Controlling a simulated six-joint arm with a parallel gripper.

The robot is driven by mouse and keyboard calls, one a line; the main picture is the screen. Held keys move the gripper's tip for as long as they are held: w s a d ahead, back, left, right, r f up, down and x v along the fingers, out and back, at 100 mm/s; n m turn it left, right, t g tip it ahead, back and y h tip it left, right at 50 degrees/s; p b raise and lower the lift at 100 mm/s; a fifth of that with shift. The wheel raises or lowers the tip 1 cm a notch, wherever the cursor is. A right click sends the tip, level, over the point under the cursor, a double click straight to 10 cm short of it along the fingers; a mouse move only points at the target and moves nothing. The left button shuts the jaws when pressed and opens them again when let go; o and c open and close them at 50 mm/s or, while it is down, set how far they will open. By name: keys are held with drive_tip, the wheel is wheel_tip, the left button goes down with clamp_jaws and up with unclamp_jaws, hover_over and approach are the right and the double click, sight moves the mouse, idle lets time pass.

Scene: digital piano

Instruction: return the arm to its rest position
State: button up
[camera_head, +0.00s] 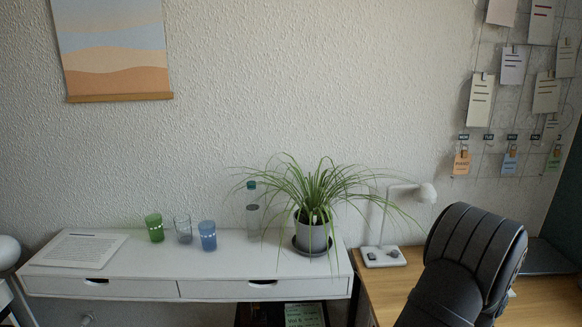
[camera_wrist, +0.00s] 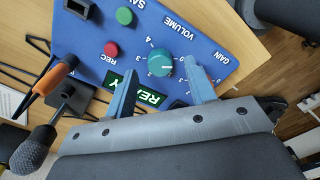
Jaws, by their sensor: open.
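In the wrist view the two blue-grey fingers of my gripper (camera_wrist: 161,66) are apart, with nothing held between them. They are over a blue control panel (camera_wrist: 215,48) with a teal knob (camera_wrist: 166,62) showing between the fingertips. I cannot tell whether the fingers touch the panel. In the head view a dark, ribbed part of my arm (camera_head: 476,250) stands at the lower right, in front of the wooden desk. My gripper is hidden there.
The panel has a green button (camera_wrist: 124,16), a red button (camera_wrist: 111,49) and a lit READY display. A microphone (camera_wrist: 36,148) is at lower left. A desk lamp (camera_head: 388,225) stands left of my arm. A potted plant (camera_head: 312,232) and several glasses stand on the white shelf (camera_head: 150,270).

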wheel_tip(320, 180, up, 15)
wheel_tip(320, 180, down, 17)
drive_tip(key=shift+f, duration=0.15)
drive_tip(key=shift+r+m, duration=0.2)
drive_tip(key=shift+m, duration=0.3)
drive_tip(key=m, duration=0.4)
drive_tip(key=shift+m, duration=0.4)
drive_tip(key=m, duration=0.6)
drive_tip(key=shift+m, duration=0.3)
drive_tip(key=shift+r, duration=0.9)
